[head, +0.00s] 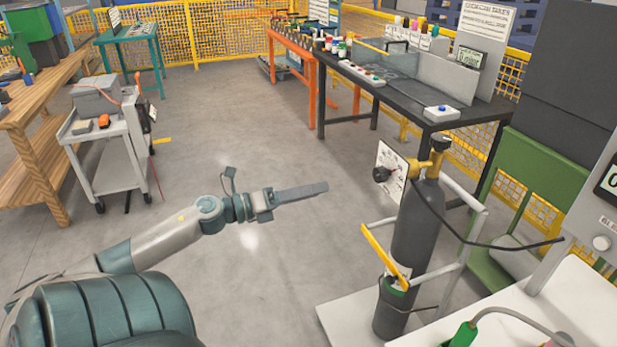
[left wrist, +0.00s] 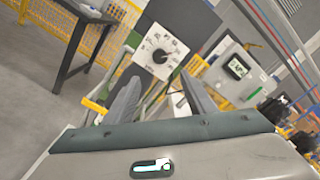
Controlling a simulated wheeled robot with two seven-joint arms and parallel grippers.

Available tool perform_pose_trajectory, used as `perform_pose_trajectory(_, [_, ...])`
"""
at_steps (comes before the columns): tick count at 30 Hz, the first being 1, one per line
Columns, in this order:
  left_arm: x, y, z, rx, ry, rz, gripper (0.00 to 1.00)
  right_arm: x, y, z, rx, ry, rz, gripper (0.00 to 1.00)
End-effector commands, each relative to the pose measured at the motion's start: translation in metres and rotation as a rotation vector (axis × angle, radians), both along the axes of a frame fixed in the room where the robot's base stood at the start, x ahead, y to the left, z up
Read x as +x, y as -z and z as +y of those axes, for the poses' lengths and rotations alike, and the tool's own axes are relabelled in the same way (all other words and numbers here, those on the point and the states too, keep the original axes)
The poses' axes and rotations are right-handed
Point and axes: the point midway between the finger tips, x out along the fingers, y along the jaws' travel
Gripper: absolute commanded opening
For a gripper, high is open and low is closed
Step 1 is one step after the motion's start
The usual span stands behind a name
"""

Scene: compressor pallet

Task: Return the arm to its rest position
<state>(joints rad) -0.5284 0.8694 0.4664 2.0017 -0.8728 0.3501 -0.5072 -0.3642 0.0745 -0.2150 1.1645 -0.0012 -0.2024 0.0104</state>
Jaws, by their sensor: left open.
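My left arm comes in from the lower left in the head view. Its gripper (head: 318,189) reaches to the right over bare floor, left of the gas cylinder, and touches nothing. In the left wrist view the two fingers of my left gripper (left wrist: 162,100) stand apart with nothing held between them. A dial plate (left wrist: 160,50) shows beyond them. My right gripper is not in view.
A dark gas cylinder (head: 413,240) with a brass valve stands in a white-railed cart at the right. A black bench (head: 455,113) is behind it. A grey trolley (head: 107,160) stands at the left. The middle floor (head: 240,115) is clear.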

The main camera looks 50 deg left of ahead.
Motion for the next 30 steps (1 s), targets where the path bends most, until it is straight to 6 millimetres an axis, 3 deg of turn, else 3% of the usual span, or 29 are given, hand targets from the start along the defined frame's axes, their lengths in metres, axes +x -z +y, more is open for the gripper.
perform_pose_trajectory(23, [-0.004,0.002,0.002,-0.006,-0.003,0.003,0.5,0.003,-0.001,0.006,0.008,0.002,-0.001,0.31])
perform_pose_trajectory(26, [-0.004,0.01,0.007,-0.043,-0.022,0.017,0.5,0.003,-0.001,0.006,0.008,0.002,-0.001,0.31])
perform_pose_trajectory(30, [-0.004,0.044,0.021,-0.172,-0.088,0.07,0.5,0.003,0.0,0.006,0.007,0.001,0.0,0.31])
